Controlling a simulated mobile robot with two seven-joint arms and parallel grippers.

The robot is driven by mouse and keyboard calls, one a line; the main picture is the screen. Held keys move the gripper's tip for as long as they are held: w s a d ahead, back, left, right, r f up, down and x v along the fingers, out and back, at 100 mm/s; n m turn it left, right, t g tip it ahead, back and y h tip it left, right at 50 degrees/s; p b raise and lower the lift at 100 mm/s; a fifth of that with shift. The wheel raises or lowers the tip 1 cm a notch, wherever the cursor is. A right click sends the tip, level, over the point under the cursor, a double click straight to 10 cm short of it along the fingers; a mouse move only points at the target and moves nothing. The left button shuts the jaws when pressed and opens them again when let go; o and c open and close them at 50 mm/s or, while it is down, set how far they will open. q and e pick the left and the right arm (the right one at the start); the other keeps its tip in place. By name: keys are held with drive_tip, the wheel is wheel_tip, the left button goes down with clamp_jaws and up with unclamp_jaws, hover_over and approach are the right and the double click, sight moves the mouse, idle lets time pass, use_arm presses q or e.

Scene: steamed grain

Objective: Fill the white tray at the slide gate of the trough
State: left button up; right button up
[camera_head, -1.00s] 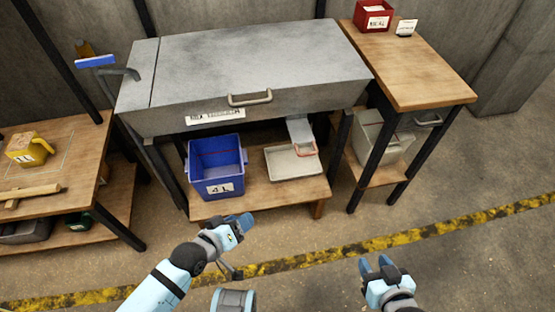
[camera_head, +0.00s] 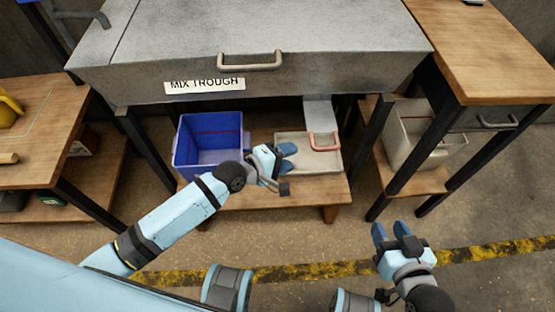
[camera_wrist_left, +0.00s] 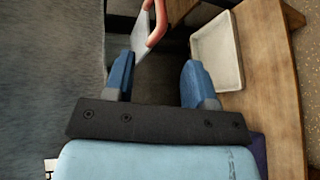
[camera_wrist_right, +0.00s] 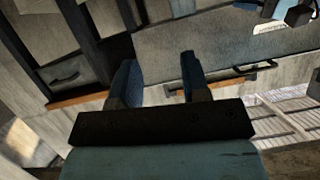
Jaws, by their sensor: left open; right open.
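The grey mix trough (camera_head: 230,45) stands at the centre of the head view. Its slide gate (camera_head: 318,113) hangs at the front underside, with a red handle (camera_head: 324,141) that also shows in the left wrist view (camera_wrist_left: 158,22). The white tray (camera_head: 318,162) lies on the low wooden shelf below the gate; it shows at the upper right of the left wrist view (camera_wrist_left: 236,75). My left gripper (camera_head: 286,157) is open and empty, in front of the tray and short of the red handle. My right gripper (camera_head: 391,232) is open and empty over the floor, right of the shelf.
A blue bin (camera_head: 208,155) stands left of the tray on the low shelf (camera_head: 270,197). A pale bin (camera_head: 412,125) sits under the right wooden table (camera_head: 490,50). Dark table legs (camera_head: 385,155) flank the shelf. The floor in front is clear.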

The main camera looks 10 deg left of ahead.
sight(313, 148)
use_arm(q)
drive_tip(key=b+x, duration=0.2)
drive_tip(key=x, duration=0.7)
drive_tip(key=shift+w+f, duration=0.1)
drive_tip(key=shift+w+d, duration=0.3)
use_arm(e)
wheel_tip(313, 148, up, 5)
drive_tip(key=w+a+t+y, duration=0.2)
drive_tip(key=shift+a+r+t, duration=0.2)
drive_tip(key=shift+t, duration=0.2)
